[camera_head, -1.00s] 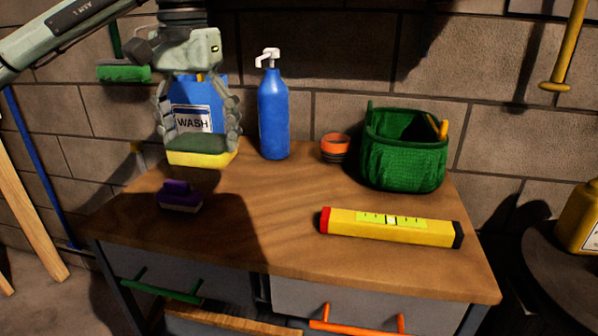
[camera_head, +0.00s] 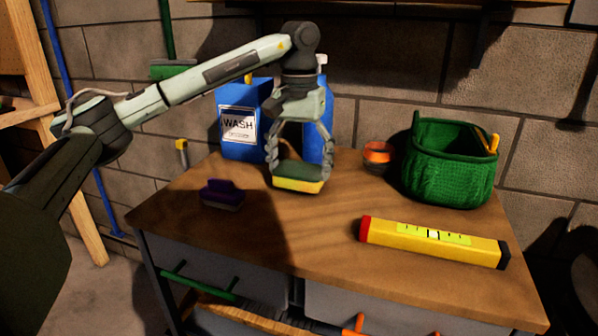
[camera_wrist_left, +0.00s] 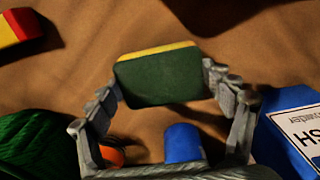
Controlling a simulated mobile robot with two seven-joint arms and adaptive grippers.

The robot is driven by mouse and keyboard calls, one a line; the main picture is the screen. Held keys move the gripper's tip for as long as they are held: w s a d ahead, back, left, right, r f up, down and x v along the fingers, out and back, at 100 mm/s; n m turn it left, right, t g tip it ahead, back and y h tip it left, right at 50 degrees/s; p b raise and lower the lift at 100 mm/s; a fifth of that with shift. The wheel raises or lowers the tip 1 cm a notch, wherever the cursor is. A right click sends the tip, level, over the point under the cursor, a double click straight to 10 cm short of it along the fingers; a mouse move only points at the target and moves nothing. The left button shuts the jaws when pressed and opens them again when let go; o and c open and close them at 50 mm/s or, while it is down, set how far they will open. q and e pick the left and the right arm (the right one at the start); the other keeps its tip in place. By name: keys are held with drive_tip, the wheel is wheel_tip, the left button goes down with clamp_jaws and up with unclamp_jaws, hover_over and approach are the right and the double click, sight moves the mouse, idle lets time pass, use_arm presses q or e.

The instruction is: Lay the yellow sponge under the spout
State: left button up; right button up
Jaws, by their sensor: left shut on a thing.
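The yellow sponge (camera_head: 297,186) has a dark green top face and is held level, low over the wooden worktop. My left gripper (camera_head: 299,166) points down and is shut on the sponge by its two ends. In the left wrist view the sponge (camera_wrist_left: 160,75) sits between the fingers of my left gripper (camera_wrist_left: 162,84). The blue pump bottle (camera_head: 328,105) stands right behind the gripper and is mostly hidden. Only part of its white spout (camera_head: 322,60) shows past my wrist. I cannot tell whether the sponge touches the worktop. My right gripper is not in view.
A blue WASH box (camera_head: 240,122) stands left of the bottle. A purple brush (camera_head: 222,194) lies at front left. An orange-rimmed pot (camera_head: 378,156) and a green basket (camera_head: 448,165) stand right. A yellow level (camera_head: 434,242) lies at front right. Bare worktop (camera_head: 300,230) lies in front.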

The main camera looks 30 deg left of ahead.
use_arm(q)
drive_tip(key=shift+f, duration=0.8)
drive_tip(key=shift+f, duration=0.15)
drive_tip(key=o, duration=0.7)
